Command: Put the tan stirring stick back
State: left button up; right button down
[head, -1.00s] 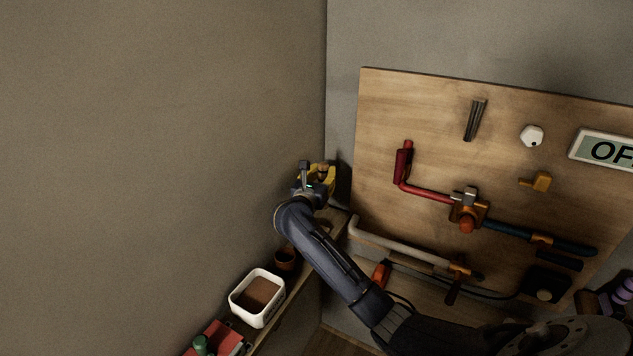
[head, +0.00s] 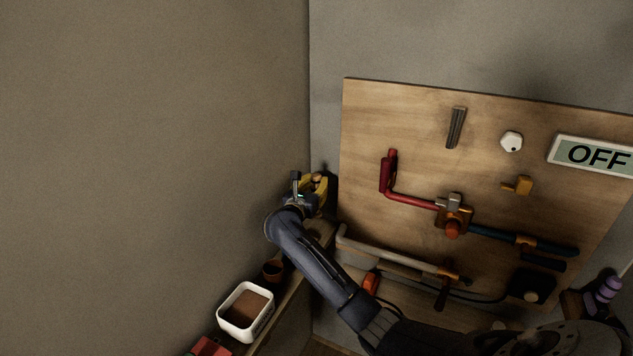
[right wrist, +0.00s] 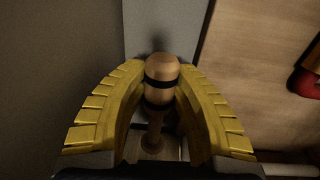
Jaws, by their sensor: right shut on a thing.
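The tan stirring stick (right wrist: 160,82), with a rounded end and dark bands, stands between the yellow fingers of my right gripper (right wrist: 159,100) in the right wrist view. The gripper is shut on it. A narrower tan part runs below the thick end; what its far end touches is unclear. In the head view, my right gripper (head: 315,187) is in the wall corner, above the far end of the shelf and left of the wooden board. Only a small tan bit of the stick shows there. My left gripper is not in view.
The wooden board (head: 420,125) carries red and blue pipes, valves and an OFF display (head: 596,155). The space above the tub is free.

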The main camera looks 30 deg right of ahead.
jog(key=shift+f, duration=2.95)
jog(key=c, duration=1.1)
grip_release()
jog(key=shift+s+a, duration=0.1)
jog(key=v, duration=1.1)
jog(key=shift+s+a, duration=0.2)
jog(key=shift+a, duration=0.15)
